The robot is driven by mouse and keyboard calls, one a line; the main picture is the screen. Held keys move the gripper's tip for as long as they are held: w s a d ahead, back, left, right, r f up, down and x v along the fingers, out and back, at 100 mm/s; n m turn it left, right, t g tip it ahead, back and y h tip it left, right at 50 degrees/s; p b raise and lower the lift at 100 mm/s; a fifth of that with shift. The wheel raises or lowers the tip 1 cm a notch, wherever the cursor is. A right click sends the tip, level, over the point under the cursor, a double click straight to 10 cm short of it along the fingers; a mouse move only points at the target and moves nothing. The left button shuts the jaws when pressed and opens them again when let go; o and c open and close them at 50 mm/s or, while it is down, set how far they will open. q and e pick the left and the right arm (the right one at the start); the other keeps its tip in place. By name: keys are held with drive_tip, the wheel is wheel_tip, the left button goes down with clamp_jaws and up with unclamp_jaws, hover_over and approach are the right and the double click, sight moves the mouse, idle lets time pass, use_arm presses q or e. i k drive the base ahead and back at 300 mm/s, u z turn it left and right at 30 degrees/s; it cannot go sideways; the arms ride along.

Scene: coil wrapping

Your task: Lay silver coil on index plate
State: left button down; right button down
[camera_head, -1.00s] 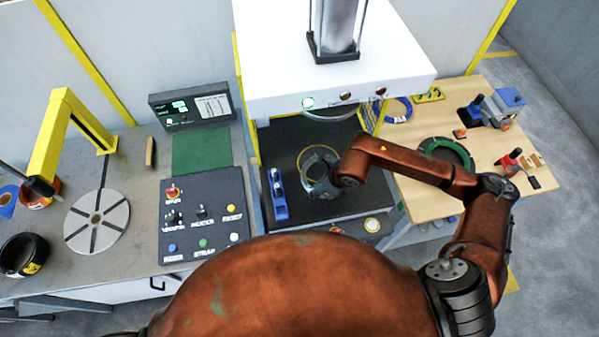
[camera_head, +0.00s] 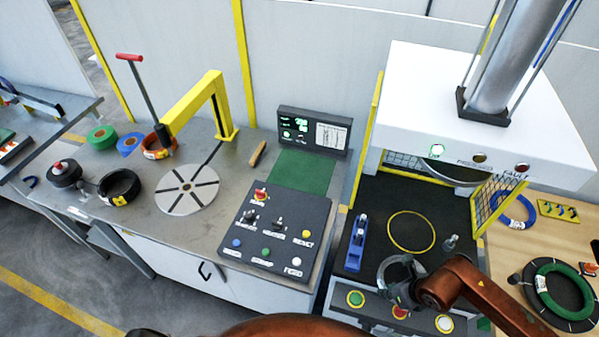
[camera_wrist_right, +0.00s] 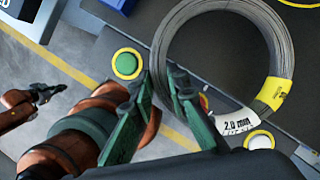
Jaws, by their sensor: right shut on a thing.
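The silver coil (camera_head: 383,271) is a grey wire ring with a yellow tag and a white "2.0 mm" label, clearest in the right wrist view (camera_wrist_right: 162,52). My right gripper (camera_head: 402,292) is shut on its rim, with a green finger on each side in the right wrist view (camera_wrist_right: 160,84). The coil is over the front edge of the press, near the buttons. The index plate (camera_head: 176,203) is a bare light grey disc with dark radial slots on the left bench. My left gripper (camera_wrist_right: 48,95) shows small in the right wrist view; its jaw opening is unclear.
The control panel (camera_head: 262,248) and green mat (camera_head: 300,172) lie between plate and press. A yellow arm (camera_head: 190,103) stands behind the plate. A black coil (camera_head: 120,187) and tape rolls lie left of it. A blue tool (camera_head: 355,245) stands on the press bed.

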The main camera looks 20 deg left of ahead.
sight(187, 187)
drive_tip(key=k, duration=0.75)
drive_tip(key=u, duration=2.35)
drive_tip(key=i, duration=1.4)
